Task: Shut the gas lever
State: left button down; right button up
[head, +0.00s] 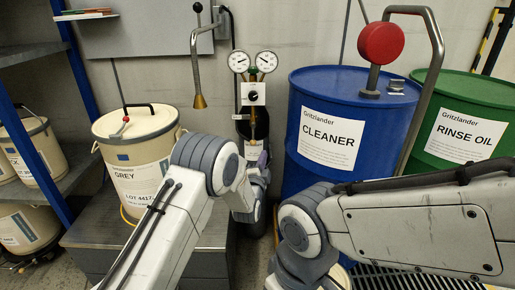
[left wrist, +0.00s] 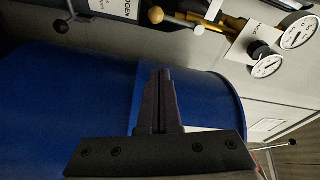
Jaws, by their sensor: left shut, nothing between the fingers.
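The gas regulator (head: 253,93) hangs on the wall in the middle of the head view, with two round gauges on top and a brass fitting (head: 253,125) below. In the left wrist view, a short rod with a tan ball knob (left wrist: 155,15) stands by brass parts (left wrist: 232,24) and the gauges (left wrist: 267,66); it looks like the gas lever, but I cannot tell its setting. My left gripper (head: 262,160) is below the regulator, partly hidden by its own arm. Its fingers (left wrist: 160,75) are shut and empty, apart from the knob. My right gripper is out of view.
A blue CLEANER drum (head: 314,90) stands close right of the left gripper, with a red-knobbed pump (head: 380,43) on top. A green drum (head: 470,90) is farther right. A cream GREY pail (head: 137,150) stands left. A brass-tipped nozzle (head: 199,101) hangs on the wall.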

aim_at(253, 135)
pick_arm(q)
jog(key=w+a+b, duration=0.1)
jog(key=w+b, duration=0.1)
jog(key=w, duration=0.6)
jog(key=shift+w+a+f, duration=0.3)
jog(key=shift+w+a, duration=0.05)
jog(key=shift+w, duration=0.05)
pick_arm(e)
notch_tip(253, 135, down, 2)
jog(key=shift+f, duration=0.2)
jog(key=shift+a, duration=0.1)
pick_arm(q)
jog(key=shift+a+m, duration=0.2)
jog(key=shift+m, duration=0.2)
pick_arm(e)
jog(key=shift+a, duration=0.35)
